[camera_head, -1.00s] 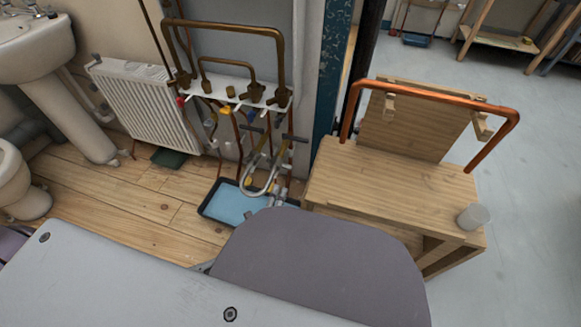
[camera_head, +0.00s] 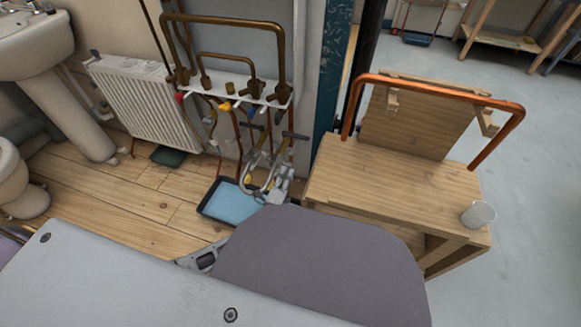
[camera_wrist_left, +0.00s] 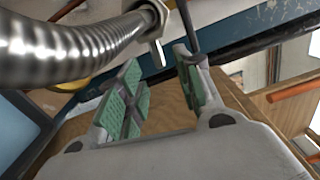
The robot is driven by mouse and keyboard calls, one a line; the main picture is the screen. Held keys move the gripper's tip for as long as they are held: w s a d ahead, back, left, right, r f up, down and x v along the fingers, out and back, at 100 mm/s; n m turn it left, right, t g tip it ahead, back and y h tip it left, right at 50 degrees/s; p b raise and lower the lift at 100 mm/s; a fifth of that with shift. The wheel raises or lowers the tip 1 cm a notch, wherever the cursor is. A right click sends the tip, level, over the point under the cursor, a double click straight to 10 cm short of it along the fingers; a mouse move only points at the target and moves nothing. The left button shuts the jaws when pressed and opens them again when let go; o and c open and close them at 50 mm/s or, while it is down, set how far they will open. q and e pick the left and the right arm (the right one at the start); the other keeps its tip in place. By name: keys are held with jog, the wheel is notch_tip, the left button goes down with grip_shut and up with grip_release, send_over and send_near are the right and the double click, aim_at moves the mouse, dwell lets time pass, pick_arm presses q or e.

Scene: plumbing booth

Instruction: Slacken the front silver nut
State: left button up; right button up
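A ribbed silver hose (camera_wrist_left: 65,45) crosses the top left of the left wrist view and ends in a silver nut (camera_wrist_left: 152,14). I cannot tell for sure whether it is the front nut. My left gripper (camera_wrist_left: 158,92) is open, with green pads and nothing between them; the nut lies just beyond and above the fingertips, apart from them. In the head view my left gripper (camera_head: 280,186) is beside the looped silver hoses (camera_head: 250,183), low under the pipe board. The nuts are too small to tell apart there. My right gripper is not in view.
A blue-filled tray (camera_head: 228,205) lies on the floor below the hoses. A wooden bench (camera_head: 390,185) with a copper pipe (camera_head: 435,92) and a cup (camera_head: 479,214) stands to the right. Copper pipes (camera_head: 225,25) and a radiator (camera_head: 145,100) line the wall.

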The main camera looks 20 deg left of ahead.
aim_at(291, 164)
pick_arm(q)
jog(key=shift+w+d+b, duration=0.1)
jog(key=shift+w+b, duration=0.6)
jog(key=shift+w, duration=2.35)
jog(key=shift+c, duration=0.4)
grip_shut()
